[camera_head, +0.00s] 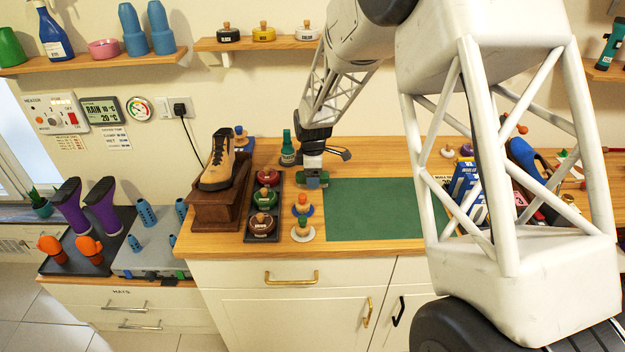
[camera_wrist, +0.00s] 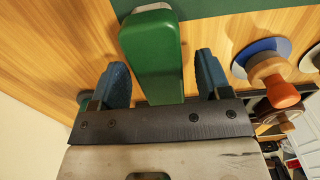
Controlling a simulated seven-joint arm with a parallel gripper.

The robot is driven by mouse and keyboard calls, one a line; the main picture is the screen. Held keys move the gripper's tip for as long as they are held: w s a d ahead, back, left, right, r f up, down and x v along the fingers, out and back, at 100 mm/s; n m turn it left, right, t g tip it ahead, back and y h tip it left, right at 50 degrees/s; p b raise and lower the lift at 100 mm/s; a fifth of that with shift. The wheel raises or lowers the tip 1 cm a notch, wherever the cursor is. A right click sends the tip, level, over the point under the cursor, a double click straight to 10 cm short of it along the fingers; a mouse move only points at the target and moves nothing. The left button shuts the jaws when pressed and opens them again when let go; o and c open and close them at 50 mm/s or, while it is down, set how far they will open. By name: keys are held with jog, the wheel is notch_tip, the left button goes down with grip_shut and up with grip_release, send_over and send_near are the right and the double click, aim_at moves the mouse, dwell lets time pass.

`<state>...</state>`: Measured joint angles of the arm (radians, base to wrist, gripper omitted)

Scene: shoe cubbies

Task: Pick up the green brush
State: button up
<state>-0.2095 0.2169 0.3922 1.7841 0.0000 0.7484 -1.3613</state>
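The green brush (camera_wrist: 152,55) lies on the wooden counter, seen from above in the wrist view, with a pale edge at its far end. My gripper (camera_wrist: 163,78) is open, with one blue fingertip on each side of the brush. A narrow gap shows at the right fingertip; the left fingertip is very close, and I cannot tell if it touches. In the head view, my gripper (camera_head: 313,181) is low over the counter left of the green mat, and it mostly hides the brush there.
The green mat (camera_head: 380,209) lies to the right. Knobbed daubers, one with an orange knob (camera_head: 303,199), stand just in front. A tray of polish tins (camera_head: 249,228) and a boot on a wooden stand (camera_head: 218,208) are left.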

jog(key=c, duration=0.9)
jog(key=shift+r, duration=5.05)
jog(key=o, duration=0.3)
jog(key=shift+c, duration=0.9)
jog(key=s+a+r, duration=0.3)
jog(key=a, duration=0.7)
jog(key=s+a+r, duration=0.3)
jog(key=a+r, duration=0.1)
jog(key=a, duration=0.6)
jog(key=s+a+r, duration=0.3)
jog(key=a+r, duration=0.1)
jog(key=a, duration=0.6)
jog(key=shift+s, duration=0.25)
